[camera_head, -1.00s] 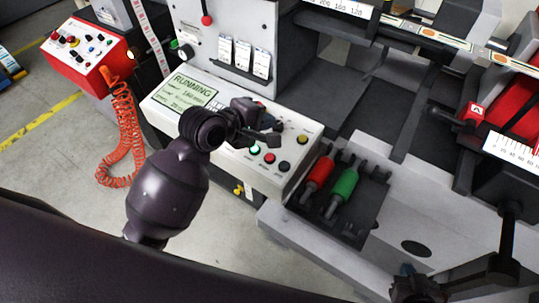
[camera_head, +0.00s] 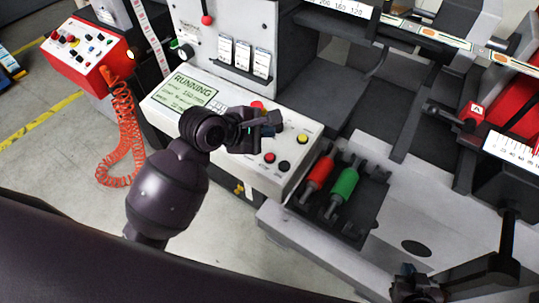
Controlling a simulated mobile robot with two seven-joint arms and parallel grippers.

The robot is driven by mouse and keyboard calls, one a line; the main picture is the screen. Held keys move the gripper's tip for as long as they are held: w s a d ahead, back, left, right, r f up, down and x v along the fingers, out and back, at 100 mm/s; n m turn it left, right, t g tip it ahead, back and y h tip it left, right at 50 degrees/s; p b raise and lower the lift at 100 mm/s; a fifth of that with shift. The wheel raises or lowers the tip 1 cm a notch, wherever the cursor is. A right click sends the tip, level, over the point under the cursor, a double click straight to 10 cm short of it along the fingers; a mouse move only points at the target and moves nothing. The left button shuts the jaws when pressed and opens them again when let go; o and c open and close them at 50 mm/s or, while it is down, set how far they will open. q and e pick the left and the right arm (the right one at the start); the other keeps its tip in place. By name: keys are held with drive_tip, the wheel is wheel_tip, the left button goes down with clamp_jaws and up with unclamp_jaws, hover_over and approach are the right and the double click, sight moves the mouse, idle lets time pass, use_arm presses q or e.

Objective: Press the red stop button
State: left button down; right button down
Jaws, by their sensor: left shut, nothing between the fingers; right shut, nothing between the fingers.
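A white control panel (camera_head: 165,99) has a screen (camera_head: 192,91) reading RUNNING. Another red button (camera_head: 257,104) shows just behind my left gripper, partly covered. My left gripper (camera_head: 274,123) is shut and empty over the panel's middle, between the two red buttons in the picture. Whether it touches the panel cannot be told. It hides part of the panel. My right gripper (camera_head: 412,282) is at the bottom right, shut, far from the panel.
A yellow button (camera_head: 303,138) is on the panel's right. A dark tray (camera_head: 347,228) with red (camera_head: 320,172) and green (camera_head: 344,184) handled tools lies right of it. A red box (camera_head: 85,62) with a coiled orange cable (camera_head: 125,135) stands left.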

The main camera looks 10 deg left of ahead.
sight(268, 160)
use_arm(q)
drive_tip(key=shift+w+d+f+b, duration=0.1)
drive_tip(key=shift+w+f+b, duration=0.1)
drive_tip(key=shift+f, duration=1.2)
drive_tip(key=shift+w+d+f+b, duration=0.1)
drive_tip(key=shift+w+f, duration=0.1)
drive_tip(key=shift+f, duration=1.25)
drive_tip(key=shift+w+f+b, duration=0.1)
drive_tip(key=shift+w+f, duration=0.1)
drive_tip(key=shift+f, duration=1.2)
drive_tip(key=shift+f+p, duration=0.2)
drive_tip(key=shift+p, duration=0.1)
drive_tip(key=shift+f, duration=0.25)
drive_tip(key=shift+w+f, duration=0.1)
drive_tip(key=shift+f, duration=0.35)
drive_tip(key=shift+r, duration=0.9)
drive_tip(key=shift+s+a+r, duration=0.1)
drive_tip(key=shift+s+r, duration=0.15)
drive_tip(key=shift+r, duration=1)
drive_tip(key=shift+s+a+r, duration=0.1)
drive_tip(key=shift+s+r, duration=0.1)
drive_tip(key=shift+r, duration=1.05)
